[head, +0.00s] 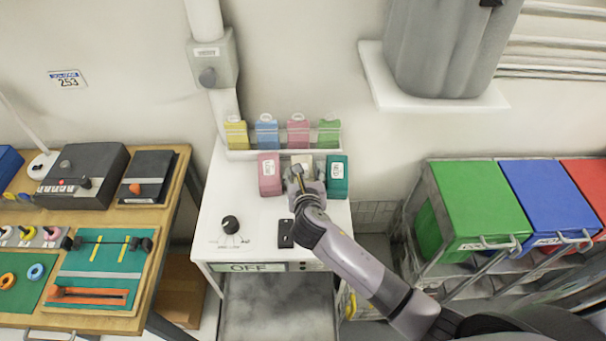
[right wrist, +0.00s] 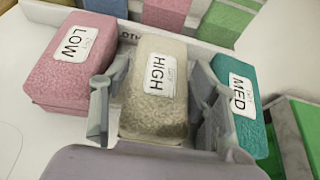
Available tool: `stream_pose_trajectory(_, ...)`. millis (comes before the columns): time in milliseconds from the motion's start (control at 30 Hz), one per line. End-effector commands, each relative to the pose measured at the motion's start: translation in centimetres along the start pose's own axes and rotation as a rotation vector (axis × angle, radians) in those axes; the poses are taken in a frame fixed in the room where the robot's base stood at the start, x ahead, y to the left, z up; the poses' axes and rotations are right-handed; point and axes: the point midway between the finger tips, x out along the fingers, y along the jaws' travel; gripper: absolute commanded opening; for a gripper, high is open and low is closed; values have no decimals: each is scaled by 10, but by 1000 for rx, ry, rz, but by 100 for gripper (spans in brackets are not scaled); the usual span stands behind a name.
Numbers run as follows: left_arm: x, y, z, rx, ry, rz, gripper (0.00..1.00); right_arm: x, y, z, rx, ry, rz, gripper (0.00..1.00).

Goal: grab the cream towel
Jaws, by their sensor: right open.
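The cream towel (right wrist: 157,88) is a folded block with a white label reading HIGH. In the right wrist view it lies between the two fingers of my right gripper (right wrist: 158,112), which is open around it. In the head view the cream towel (head: 301,160) is mostly hidden behind my right gripper (head: 301,172). A pink towel (right wrist: 72,60) labelled LOW lies to its left, and a teal towel (right wrist: 240,105) labelled MED lies to its right. Whether either finger touches the cream towel I cannot tell. My left gripper is not in view.
The towels lie on a white table (head: 232,190) with a black knob (head: 230,225) and a small black device (head: 286,234). Behind them is a rack (head: 285,153) with yellow, blue, pink and green packs. A wooden workbench (head: 165,210) stands left; coloured bins (head: 478,205) stand right.

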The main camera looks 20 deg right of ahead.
Motion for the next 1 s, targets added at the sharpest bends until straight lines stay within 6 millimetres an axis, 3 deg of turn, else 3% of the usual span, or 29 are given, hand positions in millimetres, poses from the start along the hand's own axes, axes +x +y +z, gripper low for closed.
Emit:
stream_pose_trajectory(133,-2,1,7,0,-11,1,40,14,-1,0,0,0,-1,55)
stream_pose_trajectory(400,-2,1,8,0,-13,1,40,16,-1,-1,0,0,-1,54)
stream_pose_trajectory(1000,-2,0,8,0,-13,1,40,16,-1,-1,-1,0,-1,14)
